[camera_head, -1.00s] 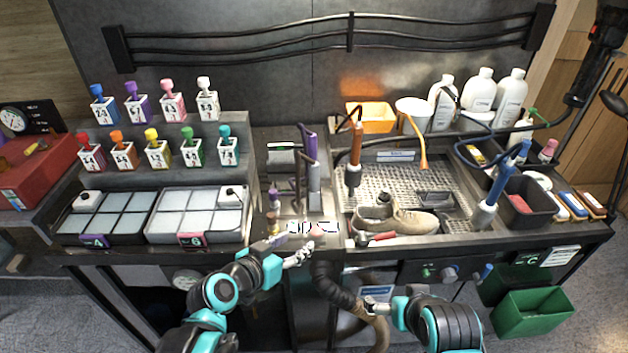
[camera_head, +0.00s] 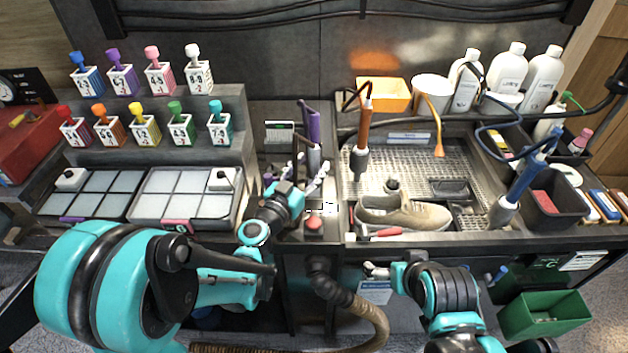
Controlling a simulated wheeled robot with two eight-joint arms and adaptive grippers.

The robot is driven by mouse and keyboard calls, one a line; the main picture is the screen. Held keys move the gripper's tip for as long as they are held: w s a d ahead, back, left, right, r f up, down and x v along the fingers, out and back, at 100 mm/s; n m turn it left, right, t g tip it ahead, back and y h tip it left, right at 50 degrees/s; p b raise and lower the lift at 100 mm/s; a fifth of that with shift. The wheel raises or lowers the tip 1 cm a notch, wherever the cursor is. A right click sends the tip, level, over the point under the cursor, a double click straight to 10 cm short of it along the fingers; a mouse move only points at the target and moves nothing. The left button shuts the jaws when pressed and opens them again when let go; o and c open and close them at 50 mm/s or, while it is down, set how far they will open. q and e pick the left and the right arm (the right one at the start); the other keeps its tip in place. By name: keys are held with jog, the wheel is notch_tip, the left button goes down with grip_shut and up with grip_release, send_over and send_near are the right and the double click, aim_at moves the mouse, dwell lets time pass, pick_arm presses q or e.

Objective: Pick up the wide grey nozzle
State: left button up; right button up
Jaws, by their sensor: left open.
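My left gripper (camera_head: 311,172) is open over the narrow bay left of the sink, its pale fingers spread apart around the lower part of an upright purple-handled tool (camera_head: 313,128). I cannot tell whether it touches that tool. I cannot pick out the wide grey nozzle with certainty; the gripper and wrist cover much of the bay where small nozzle-like pieces stood. A small dark piece (camera_head: 268,180) shows just left of the gripper. My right gripper (camera_head: 376,271) is low in front of the counter, below the sink; its fingers are too small to read.
A red button (camera_head: 314,222) sits at the bay's front edge. A beige shoe (camera_head: 410,214) lies in the sink, with an orange-handled tool (camera_head: 363,132) standing behind it. Sectioned trays (camera_head: 187,226) are on the left. A brown hose (camera_head: 365,312) hangs in front.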

pick_arm(q)
jog(key=shift+x, duration=1.05)
jog(key=shift+c, duration=0.2)
grip_shut()
